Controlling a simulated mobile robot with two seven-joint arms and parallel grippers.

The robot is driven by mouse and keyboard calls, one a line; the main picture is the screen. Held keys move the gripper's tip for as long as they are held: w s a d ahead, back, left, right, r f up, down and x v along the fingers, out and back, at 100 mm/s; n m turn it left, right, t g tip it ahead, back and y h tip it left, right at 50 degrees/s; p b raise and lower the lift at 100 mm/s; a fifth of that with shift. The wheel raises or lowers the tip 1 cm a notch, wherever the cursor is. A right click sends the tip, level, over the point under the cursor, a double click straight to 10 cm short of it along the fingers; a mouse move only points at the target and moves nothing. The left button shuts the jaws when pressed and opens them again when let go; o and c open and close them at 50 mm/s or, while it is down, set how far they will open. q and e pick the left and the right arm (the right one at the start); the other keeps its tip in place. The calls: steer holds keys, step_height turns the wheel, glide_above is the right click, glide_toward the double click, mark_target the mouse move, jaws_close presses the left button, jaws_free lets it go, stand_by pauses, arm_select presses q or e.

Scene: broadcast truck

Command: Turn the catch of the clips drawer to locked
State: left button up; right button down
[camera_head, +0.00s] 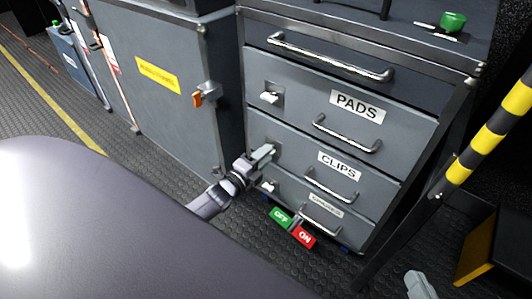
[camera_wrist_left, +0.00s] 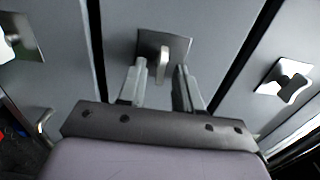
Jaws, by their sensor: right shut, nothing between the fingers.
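The clips drawer (camera_head: 312,160) is the grey drawer labelled CLIPS, in the middle of the cabinet; it looks closed. Its catch, a small pale lever on a dark square plate, is mostly hidden behind my left gripper (camera_head: 264,154) in the head view. In the left wrist view the catch lever (camera_wrist_left: 163,65) stands between the two fingertips of my left gripper (camera_wrist_left: 160,82). The fingers are open, one on each side of the lever, with gaps showing. My right gripper (camera_head: 418,285) shows only in part at the bottom right, shut and away from the drawers.
The PADS drawer (camera_head: 330,100) above and another drawer (camera_head: 300,200) below have similar catches and bar handles. Green OFF and red ON tags (camera_head: 303,237) hang low. A cabinet with an orange latch (camera_head: 197,99) stands left. A striped yellow-black post (camera_head: 490,135) stands right.

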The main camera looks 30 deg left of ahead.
arm_select(q)
steer(key=s+p, duration=0.2)
steer(key=s, duration=0.4)
steer(key=shift+a, duration=0.25)
arm_select(e)
steer(key=shift+d+h, duration=0.4)
steer(key=shift+h, duration=0.1)
